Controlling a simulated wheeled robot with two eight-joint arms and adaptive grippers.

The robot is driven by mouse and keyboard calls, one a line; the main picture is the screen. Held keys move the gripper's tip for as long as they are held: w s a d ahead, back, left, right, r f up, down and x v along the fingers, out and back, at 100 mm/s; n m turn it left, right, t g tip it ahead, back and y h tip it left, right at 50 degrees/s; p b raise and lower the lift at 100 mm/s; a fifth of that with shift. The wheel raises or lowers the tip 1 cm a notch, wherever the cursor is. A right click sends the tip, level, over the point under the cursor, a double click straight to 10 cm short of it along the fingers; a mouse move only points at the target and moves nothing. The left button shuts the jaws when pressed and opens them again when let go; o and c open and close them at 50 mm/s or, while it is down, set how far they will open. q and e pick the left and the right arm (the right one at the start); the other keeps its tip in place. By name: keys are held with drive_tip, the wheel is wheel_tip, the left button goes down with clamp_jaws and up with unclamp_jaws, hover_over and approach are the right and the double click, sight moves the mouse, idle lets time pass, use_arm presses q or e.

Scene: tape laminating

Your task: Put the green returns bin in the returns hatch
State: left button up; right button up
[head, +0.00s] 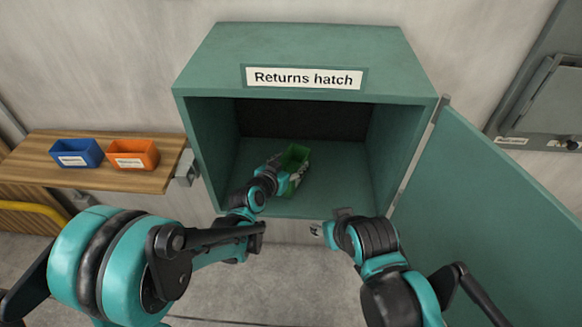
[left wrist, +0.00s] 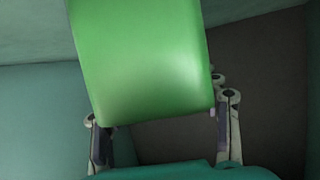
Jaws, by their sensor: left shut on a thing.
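The green returns bin (head: 297,155) is inside the open returns hatch (head: 305,32), over the left-middle part of its floor. My left gripper (head: 284,174) reaches in through the opening and is shut on the bin. In the left wrist view the bin (left wrist: 145,60) fills the middle, with one finger of my left gripper (left wrist: 163,132) at each side. I cannot tell whether the bin touches the hatch floor. My right gripper (head: 324,226) is outside, below the hatch's front edge; its fingers are too small to read.
The hatch door (head: 490,215) stands swung open to the right. A wooden shelf (head: 125,180) at the left bears a blue bin (head: 76,154) and an orange bin (head: 133,155). A grey metal box (head: 550,105) is on the right wall. The hatch floor right of the green bin is clear.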

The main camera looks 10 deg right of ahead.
use_arm(q)
drive_tip(key=shift+f, duration=0.15)
drive_tip(key=shift+f, duration=0.1)
drive_tip(key=o, duration=1.2)
drive_tip(key=shift+s+a+r, duration=0.1)
drive_tip(key=shift+s+r, duration=0.05)
drive_tip(key=shift+r, duration=0.1)
drive_tip(key=p+v, duration=0.3)
drive_tip(key=v, duration=0.8)
drive_tip(key=shift+s+a+r, duration=0.15)
drive_tip(key=shift+s, duration=0.15)
drive_tip(key=shift+a, duration=0.1)
